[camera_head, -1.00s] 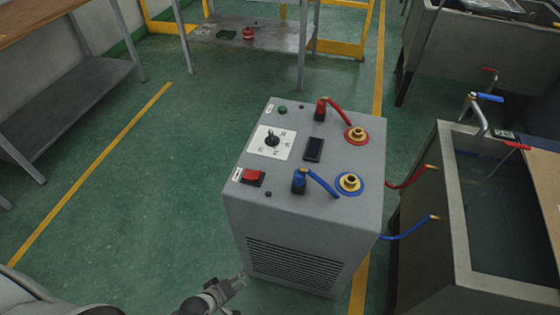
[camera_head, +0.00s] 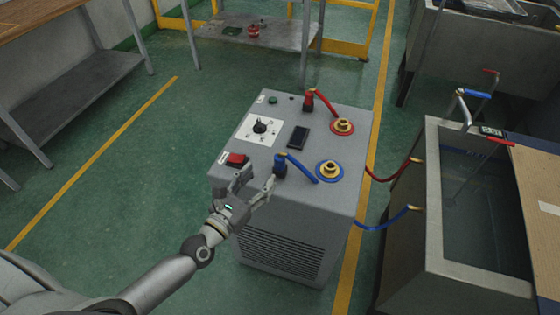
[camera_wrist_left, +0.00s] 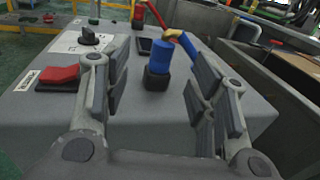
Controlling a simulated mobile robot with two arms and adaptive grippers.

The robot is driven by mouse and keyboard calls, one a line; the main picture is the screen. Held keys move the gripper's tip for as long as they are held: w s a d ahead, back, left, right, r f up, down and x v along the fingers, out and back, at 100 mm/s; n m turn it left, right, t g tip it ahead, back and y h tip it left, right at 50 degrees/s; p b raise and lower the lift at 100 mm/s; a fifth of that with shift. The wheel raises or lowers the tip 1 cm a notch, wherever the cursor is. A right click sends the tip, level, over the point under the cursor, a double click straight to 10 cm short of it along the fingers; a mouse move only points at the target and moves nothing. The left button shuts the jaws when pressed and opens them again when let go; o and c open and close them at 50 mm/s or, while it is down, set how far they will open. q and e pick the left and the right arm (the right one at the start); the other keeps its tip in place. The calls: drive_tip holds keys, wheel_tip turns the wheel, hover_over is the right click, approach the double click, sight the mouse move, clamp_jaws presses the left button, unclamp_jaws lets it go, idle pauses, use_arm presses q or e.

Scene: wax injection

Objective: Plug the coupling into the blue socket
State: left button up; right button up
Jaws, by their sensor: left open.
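The blue coupling (camera_head: 280,163) stands upright in a dark base on top of the grey machine (camera_head: 290,205), with a blue hose (camera_head: 302,171) running from it. It also shows in the left wrist view (camera_wrist_left: 161,58), centred between the fingers. The blue socket (camera_head: 330,171), a brass fitting inside a blue ring, lies to the right of the coupling; nothing is plugged in it. My left gripper (camera_head: 257,182) is open and empty, just in front of the coupling, its fingers on either side of the line to it. My right gripper is out of view.
A red coupling (camera_head: 308,101) and red socket (camera_head: 342,126) sit farther back on the machine. A dial (camera_head: 260,125), red switch (camera_head: 236,159) and small dark screen (camera_head: 298,137) share its top. A water tank (camera_head: 475,205) stands to the right. Green floor is clear at left.

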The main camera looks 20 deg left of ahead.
sight(279, 156)
use_arm(q)
drive_tip(key=x, duration=0.4)
drive_tip(key=shift+w+d+p, duration=0.1)
drive_tip(key=shift+w+p, duration=0.15)
drive_tip(key=shift+p, duration=0.05)
drive_tip(key=x, duration=0.3)
drive_tip(key=p+x, duration=0.1)
drive_tip(key=shift+w+d, duration=0.35)
drive_tip(key=shift+d, duration=0.05)
drive_tip(key=shift+w+d, duration=0.1)
drive_tip(key=shift+w, duration=0.3)
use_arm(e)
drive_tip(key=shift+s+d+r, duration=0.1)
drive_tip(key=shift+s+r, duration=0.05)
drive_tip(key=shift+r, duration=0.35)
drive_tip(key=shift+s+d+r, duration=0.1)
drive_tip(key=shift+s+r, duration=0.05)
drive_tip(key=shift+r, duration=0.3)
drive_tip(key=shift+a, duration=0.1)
use_arm(q)
drive_tip(key=shift+c, duration=0.7)
drive_tip(key=c, duration=0.9)
